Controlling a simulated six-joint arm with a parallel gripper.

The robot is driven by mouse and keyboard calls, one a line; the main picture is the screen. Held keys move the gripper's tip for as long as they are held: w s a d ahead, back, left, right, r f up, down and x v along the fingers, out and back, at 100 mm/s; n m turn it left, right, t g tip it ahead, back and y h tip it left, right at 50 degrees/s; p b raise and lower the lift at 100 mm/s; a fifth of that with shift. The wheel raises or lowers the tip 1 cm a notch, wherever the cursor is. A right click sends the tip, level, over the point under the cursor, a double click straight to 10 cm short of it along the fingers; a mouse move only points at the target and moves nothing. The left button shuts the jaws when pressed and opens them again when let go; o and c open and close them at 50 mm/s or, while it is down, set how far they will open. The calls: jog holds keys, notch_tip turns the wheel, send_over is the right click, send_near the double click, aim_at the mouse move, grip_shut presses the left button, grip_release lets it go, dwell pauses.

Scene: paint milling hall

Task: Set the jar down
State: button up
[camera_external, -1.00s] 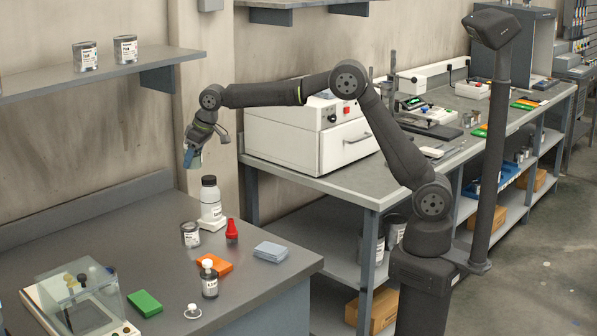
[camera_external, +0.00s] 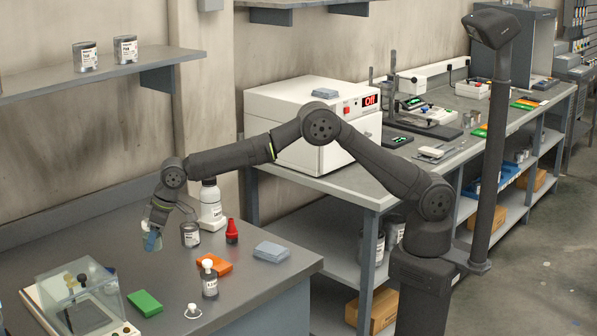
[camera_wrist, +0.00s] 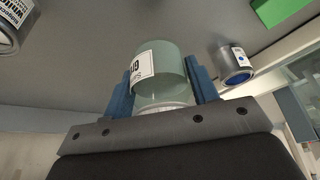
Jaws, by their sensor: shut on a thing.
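The jar (camera_wrist: 172,78) is a pale green glass jar with a white label. In the wrist view it sits between the two blue fingers of my gripper (camera_wrist: 160,72), which is shut on it. In the external view the jar (camera_external: 153,244) shows small, under my gripper (camera_external: 152,232), over the grey bench (camera_external: 90,232). It is left of a labelled grey can (camera_external: 190,235). I cannot tell whether the jar's bottom touches the bench top.
A white-labelled bottle (camera_external: 211,203) and a red squeeze bottle (camera_external: 232,232) stand right of the can.

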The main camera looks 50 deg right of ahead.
jog(key=a, duration=0.1)
jog(key=s+a+f, duration=0.1)
jog(key=a+f, duration=0.1)
jog(key=shift+s+a+f, duration=0.2)
jog(key=shift+s+a, duration=0.05)
jog(key=shift+a, duration=0.1)
jog(key=shift+f, duration=1.9)
jog(key=shift+f, duration=0.15)
jog(key=o, duration=1)
jog(key=shift+o, duration=0.2)
jog(key=v, duration=1.2)
